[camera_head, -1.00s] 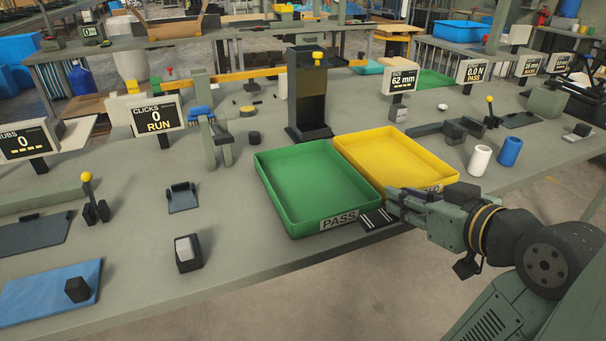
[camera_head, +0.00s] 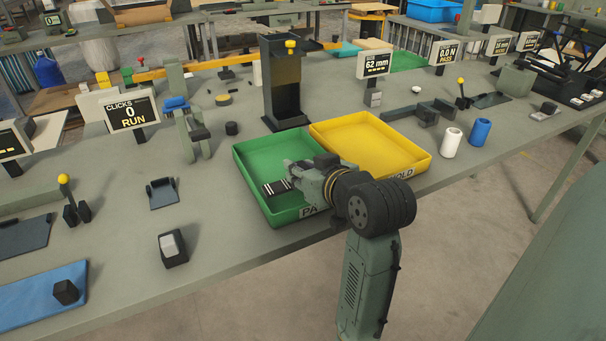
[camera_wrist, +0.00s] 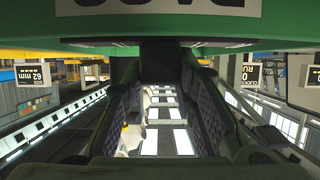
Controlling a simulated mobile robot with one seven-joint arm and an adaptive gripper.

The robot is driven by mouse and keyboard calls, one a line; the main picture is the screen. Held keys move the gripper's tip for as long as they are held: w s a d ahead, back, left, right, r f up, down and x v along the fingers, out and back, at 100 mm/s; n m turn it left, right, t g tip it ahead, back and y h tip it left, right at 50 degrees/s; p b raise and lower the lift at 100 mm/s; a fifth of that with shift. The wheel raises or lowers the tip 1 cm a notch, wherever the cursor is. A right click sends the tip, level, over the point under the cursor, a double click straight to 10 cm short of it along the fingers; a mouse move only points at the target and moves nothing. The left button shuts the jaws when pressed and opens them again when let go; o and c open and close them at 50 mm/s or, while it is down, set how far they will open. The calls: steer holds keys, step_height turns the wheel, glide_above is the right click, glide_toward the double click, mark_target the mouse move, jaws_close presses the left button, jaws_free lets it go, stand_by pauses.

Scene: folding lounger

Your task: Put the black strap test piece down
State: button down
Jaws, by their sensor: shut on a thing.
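The black strap test piece (camera_head: 273,188), dark with pale stripes, shows at the tips of my gripper (camera_head: 287,180). My gripper is shut on it, over the green PASS tray (camera_head: 247,156). The strap sticks out to the left of the fingers, over the inside of the tray; I cannot tell whether it touches the tray floor. In the wrist view, my two patterned fingers (camera_wrist: 165,115) stand on both sides of a dark piece, and the green tray rim (camera_wrist: 215,51) crosses near the top. My gripper and arm hide part of the tray's right side and label.
The empty yellow HOLD tray (camera_head: 370,140) adjoins the green tray on the right. A tall black stand (camera_head: 284,90) rises behind them. A white cylinder (camera_head: 451,143) and a blue cylinder (camera_head: 480,132) stand to the right.

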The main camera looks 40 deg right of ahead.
steer(key=shift+f, duration=1)
steer(key=shift+f, duration=0.1)
steer(key=shift+f, duration=0.15)
steer(key=c, duration=1.3)
jaws_free()
steer(key=shift+r, duration=0.35)
steer(key=v, duration=1.2)
steer(key=shift+f+b, duration=0.15)
steer(key=shift+b, duration=0.2)
steer(key=shift+s, duration=0.1)
